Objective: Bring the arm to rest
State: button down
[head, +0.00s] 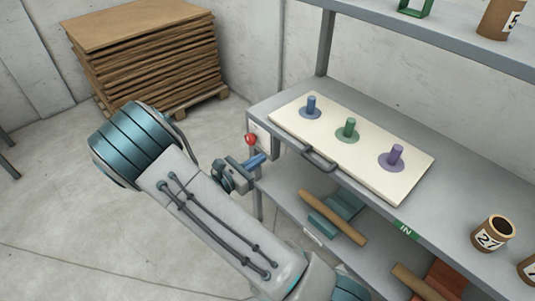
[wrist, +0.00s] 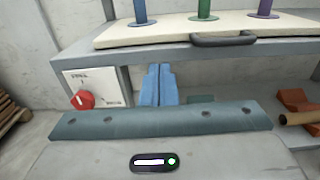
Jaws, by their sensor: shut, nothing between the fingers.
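My gripper (head: 256,161) is at the front left of the shelf unit, just right of a red knob (head: 250,139) in the head view. In the wrist view, its blue fingers (wrist: 157,84) are together and hold nothing. They point toward the shelf's front, below a cream board (wrist: 130,36) with a dark handle (wrist: 223,39). The red knob (wrist: 83,100) on its white plate is left of the fingers in the wrist view. My arm reaches up from the bottom of the head view and bends at a teal joint.
The board (head: 307,140) carries blue, green and purple pegs on the middle shelf (head: 455,213). A cardboard tube (head: 333,216) lies on a teal cradle (head: 343,204) on the lower shelf. A numbered tube (head: 492,233) stands at right.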

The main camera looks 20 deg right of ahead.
jog(key=shift+s+a, duration=0.1)
jog(key=shift+a, duration=0.1)
dwell(0.4)
jog(key=s+d+r+m+g+y+p, duration=0.25)
jog(key=s+r+m+g+y, duration=0.2)
jog(key=s+m, duration=0.25)
jog(key=s+d+r+m+g+y+p, duration=0.1)
jog(key=s+d+r+m+g+y, duration=0.2)
jog(key=s+r+m+g, duration=0.25)
jog(key=s+a+r+m+t+y+p, duration=0.1)
jog(key=s+a+r+m+t+y, duration=0.1)
jog(key=s+a+r+m+y, duration=0.1)
jog(key=s+a+r+m+t+y+p, duration=0.1)
jog(key=s+a+r+m+t+y, duration=0.2)
jog(key=r+m+y, duration=0.3)
jog(key=shift+s+a+r+m, duration=0.25)
jog(key=shift+s+r+m, duration=0.25)
jog(key=shift+s+m, duration=0.3)
jog(key=c, duration=2.1)
grip_release()
jog(key=shift+c, duration=0.2)
